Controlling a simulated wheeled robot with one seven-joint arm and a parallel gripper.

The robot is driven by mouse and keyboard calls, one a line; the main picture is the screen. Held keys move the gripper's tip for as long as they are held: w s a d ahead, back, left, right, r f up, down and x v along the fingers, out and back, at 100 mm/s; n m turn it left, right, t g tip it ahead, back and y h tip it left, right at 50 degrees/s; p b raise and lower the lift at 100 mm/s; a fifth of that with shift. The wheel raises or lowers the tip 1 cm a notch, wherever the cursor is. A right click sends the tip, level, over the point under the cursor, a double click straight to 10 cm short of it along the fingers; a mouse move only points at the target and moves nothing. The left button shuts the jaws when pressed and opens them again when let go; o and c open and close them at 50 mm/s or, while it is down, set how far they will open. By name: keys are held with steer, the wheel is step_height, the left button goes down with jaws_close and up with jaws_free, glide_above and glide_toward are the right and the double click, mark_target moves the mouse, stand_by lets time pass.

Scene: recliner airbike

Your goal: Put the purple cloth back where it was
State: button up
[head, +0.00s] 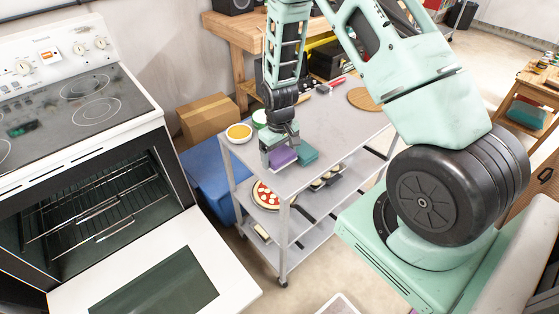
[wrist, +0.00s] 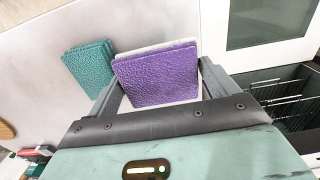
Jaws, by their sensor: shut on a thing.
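The purple cloth (wrist: 158,77) is a folded, textured square between the two fingers of my gripper (wrist: 157,85) in the wrist view. In the head view the purple cloth (head: 283,156) shows at the top of the grey cart (head: 330,130), under my gripper (head: 279,150). My gripper is shut on it. A pale edge shows behind the cloth; I cannot tell what it belongs to. I cannot tell whether the cloth touches the cart top. A teal folded cloth (head: 306,153) lies just right of it, and it also shows in the wrist view (wrist: 89,67).
An orange-filled bowl (head: 239,132) stands at the cart's left corner, and a round wooden board (head: 364,98) lies at its far right. A pizza (head: 266,196) is on the shelf below. The open oven door (head: 215,255) is at the left front. The cart's middle is clear.

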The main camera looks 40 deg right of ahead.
mark_target(279, 162)
steer(key=shift+f+p, duration=0.35)
steer(key=shift+f, duration=1.6)
steer(key=shift+f, duration=0.15)
steer(key=o, duration=0.6)
